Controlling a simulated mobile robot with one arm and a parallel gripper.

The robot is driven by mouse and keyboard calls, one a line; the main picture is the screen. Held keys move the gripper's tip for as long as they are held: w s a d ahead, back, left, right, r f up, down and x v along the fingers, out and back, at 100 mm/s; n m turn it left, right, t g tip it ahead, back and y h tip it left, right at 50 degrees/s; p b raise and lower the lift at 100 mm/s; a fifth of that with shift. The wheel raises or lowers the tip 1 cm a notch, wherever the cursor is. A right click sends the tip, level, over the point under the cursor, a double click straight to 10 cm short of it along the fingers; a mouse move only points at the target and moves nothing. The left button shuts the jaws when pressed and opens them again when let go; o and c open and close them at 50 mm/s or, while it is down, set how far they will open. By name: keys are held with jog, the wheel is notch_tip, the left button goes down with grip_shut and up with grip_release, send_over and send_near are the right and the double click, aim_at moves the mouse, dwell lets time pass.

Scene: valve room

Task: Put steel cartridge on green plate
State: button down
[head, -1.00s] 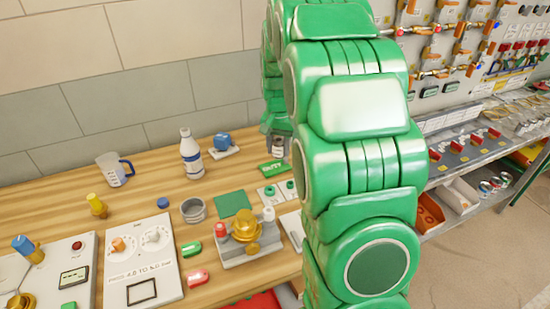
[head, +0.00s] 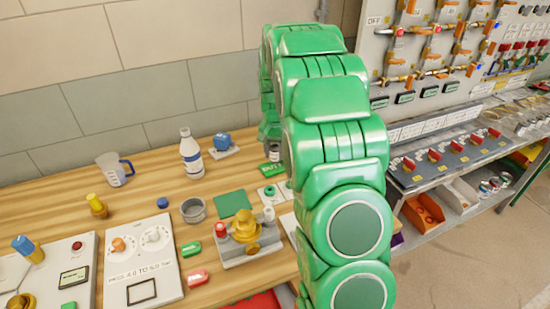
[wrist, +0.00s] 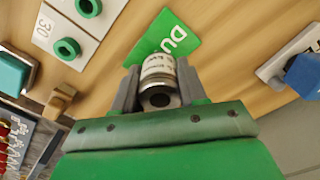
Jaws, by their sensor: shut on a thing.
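The steel cartridge (wrist: 158,78), a short metal cylinder with a white printed label, is between my gripper's (wrist: 155,88) two grey fingers, which are shut on it. In the head view a small part of the cartridge (head: 275,156) shows beside my arm. My gripper (head: 268,142) is mostly hidden there by the arm. A plain green square plate (head: 233,202) lies flat on the bench, nearer and to the left of the gripper. Another green plate with white lettering (wrist: 172,35) lies behind the cartridge in the wrist view; I cannot tell whether they touch.
A white bottle (head: 191,155) and a blue fitting on a small base (head: 223,145) stand left of the gripper. A grey ring (head: 193,210) and a brass valve on a grey block (head: 245,232) flank the square plate. White cards with green rings (wrist: 68,48) lie near the gripper.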

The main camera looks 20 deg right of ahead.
jog(key=shift+f, duration=1.3)
jog(key=shift+f, duration=0.15)
jog(key=c, duration=0.6)
grip_release()
